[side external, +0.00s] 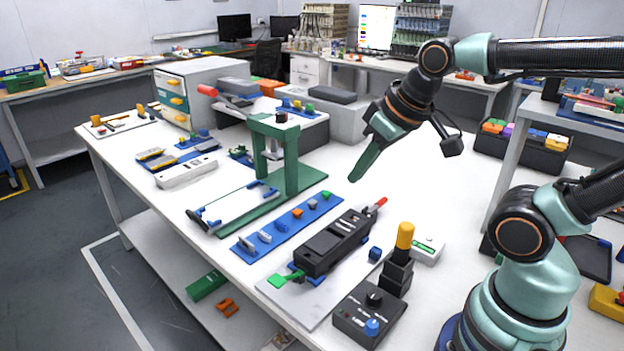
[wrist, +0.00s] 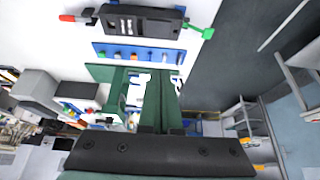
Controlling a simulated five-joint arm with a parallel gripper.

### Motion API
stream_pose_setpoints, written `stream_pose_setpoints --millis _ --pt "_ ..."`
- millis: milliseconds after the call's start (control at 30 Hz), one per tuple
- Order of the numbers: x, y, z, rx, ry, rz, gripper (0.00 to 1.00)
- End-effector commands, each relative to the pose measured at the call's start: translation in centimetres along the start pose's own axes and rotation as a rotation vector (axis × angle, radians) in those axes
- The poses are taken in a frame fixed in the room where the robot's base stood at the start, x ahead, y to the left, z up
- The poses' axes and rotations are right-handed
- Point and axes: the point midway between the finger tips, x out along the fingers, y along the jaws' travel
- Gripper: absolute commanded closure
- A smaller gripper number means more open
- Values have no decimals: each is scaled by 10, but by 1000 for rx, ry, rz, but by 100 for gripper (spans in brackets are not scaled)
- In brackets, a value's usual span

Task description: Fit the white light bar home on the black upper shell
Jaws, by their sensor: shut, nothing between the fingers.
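The black upper shell (side external: 333,243) lies lengthwise on a pale plate near the table's front edge, with small pale marks along its top. It also shows at the top of the wrist view (wrist: 142,21). A long white bar-like piece (side external: 186,172) lies on the table at the left; I cannot tell for sure that it is the light bar. My gripper (side external: 356,178), with green fingers, is above the table, behind the shell and right of the green press stand, apart from both. It is shut and empty. Its fingers also show in the wrist view (wrist: 158,82).
A green press stand (side external: 290,160) with a red-tipped lever stands left of my gripper. A blue strip (side external: 275,238) with several small parts lies left of the shell. A black control box (side external: 368,315) and an orange-topped black post (side external: 403,240) stand right of it. The table right of my gripper is clear.

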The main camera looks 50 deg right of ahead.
Motion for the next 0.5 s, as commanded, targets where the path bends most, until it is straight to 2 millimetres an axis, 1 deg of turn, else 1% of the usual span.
stream_pose_setpoints --millis 433,467,500 --pt "0 0 0 0 0 0 100" --pt "0 0 0 0 0 0 88" --pt "0 0 0 0 0 0 73"
